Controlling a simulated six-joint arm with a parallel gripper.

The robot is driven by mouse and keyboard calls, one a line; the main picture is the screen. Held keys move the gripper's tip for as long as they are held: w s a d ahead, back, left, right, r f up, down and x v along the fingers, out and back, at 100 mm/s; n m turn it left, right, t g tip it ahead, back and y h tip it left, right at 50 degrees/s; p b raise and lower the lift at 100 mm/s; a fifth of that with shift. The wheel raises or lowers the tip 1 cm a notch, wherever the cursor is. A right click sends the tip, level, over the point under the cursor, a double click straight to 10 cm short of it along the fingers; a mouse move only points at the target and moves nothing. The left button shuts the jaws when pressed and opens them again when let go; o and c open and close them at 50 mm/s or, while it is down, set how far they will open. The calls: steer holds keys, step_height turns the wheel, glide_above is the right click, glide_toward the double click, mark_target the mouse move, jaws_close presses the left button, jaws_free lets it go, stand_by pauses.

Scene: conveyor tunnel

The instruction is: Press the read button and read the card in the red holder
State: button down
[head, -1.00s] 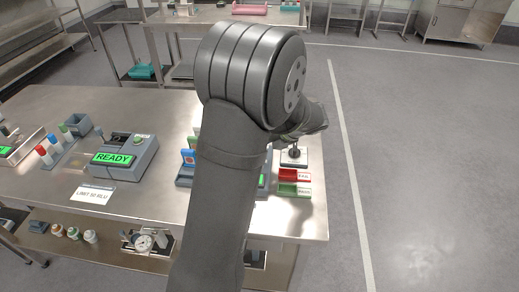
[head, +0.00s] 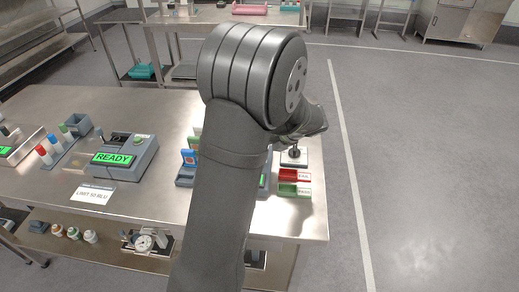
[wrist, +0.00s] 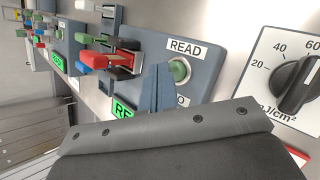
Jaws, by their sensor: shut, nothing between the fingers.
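In the wrist view a blue-grey reader (wrist: 205,62) carries a READ label and a round green read button (wrist: 180,71). A red holder (wrist: 128,62) with a red block-like piece (wrist: 93,60) sits on the same reader. Its green screen (wrist: 123,109) is partly covered and shows only "RE". My gripper (wrist: 161,82) is shut and empty, with its tips close to the green button; I cannot tell whether they touch it. In the head view my arm hides the gripper and most of this reader.
A knob dial (wrist: 297,82) stands beside the reader. Red (head: 294,175) and green (head: 294,189) trays lie near the bench's right edge. Another unit (head: 125,155) showing READY stands on the left, behind a small sign (head: 93,194). Bench surface (head: 150,205) in front is clear.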

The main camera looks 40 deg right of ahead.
steer(key=shift+f, duration=0.65)
stand_by(0.7)
steer(key=shift+r, duration=1)
steer(key=shift+r, duration=0.1)
steer(key=shift+r, duration=2.4)
steer(key=shift+f, duration=0.15)
step_height(320, 180, up, 4)
steer(key=shift+r, duration=0.1)
